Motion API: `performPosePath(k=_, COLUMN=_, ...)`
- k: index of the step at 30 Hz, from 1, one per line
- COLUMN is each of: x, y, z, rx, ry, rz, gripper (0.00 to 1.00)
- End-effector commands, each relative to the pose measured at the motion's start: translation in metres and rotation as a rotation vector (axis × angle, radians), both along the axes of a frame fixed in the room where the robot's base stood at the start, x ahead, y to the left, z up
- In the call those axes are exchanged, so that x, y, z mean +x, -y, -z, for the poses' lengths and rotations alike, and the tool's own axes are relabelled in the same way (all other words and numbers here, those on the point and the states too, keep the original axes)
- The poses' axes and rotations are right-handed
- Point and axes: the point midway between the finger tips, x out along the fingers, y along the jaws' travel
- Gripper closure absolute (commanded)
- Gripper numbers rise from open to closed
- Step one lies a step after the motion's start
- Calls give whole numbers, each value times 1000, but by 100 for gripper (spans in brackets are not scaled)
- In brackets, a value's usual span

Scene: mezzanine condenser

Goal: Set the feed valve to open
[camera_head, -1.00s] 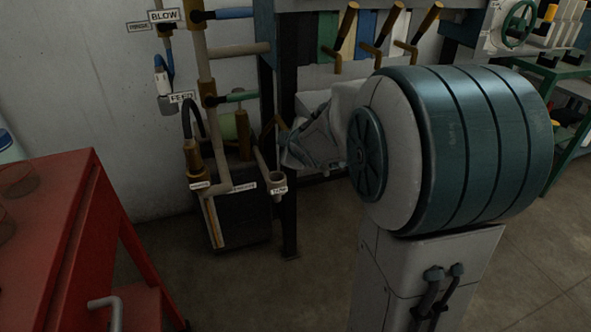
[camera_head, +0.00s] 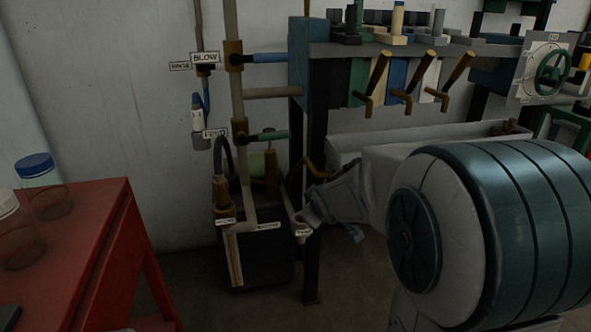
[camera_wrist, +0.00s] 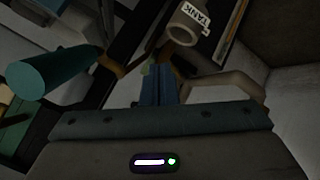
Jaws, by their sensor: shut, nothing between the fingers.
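The feed valve is a brass body (camera_head: 240,130) on a vertical pipe, beside a small, partly hidden label that reads FEED (camera_head: 214,133). In the wrist view a thick green cylinder (camera_wrist: 52,74), which looks like this handle, is at the upper left, apart from my fingers. My gripper (camera_head: 308,207) is below and right of the handle, near the pipe end labelled TANK. Its blue fingers (camera_wrist: 160,82) are shut and empty.
The TANK pipe end (camera_wrist: 184,27) is close ahead of my fingers. A blue-handled valve (camera_head: 262,58) sits above, by the BLOW label (camera_head: 205,58). A dark post (camera_head: 313,240) stands beside the piping. A red bench (camera_head: 75,245) with jars is at left.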

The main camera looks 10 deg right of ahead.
Motion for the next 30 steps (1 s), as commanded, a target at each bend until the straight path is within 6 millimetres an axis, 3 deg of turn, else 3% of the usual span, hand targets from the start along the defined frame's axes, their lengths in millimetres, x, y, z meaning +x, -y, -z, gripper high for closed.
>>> performPosePath(k=16, x=62, y=-69, z=11, rx=1253, ry=116, rz=639, gripper=100)
performPosePath(k=24, x=84, y=-84, z=1, rx=1937, ry=96, rz=989, gripper=100)
performPosePath(k=30, x=97, y=-84, z=-13, rx=2464, ry=45, rz=1241, gripper=100)
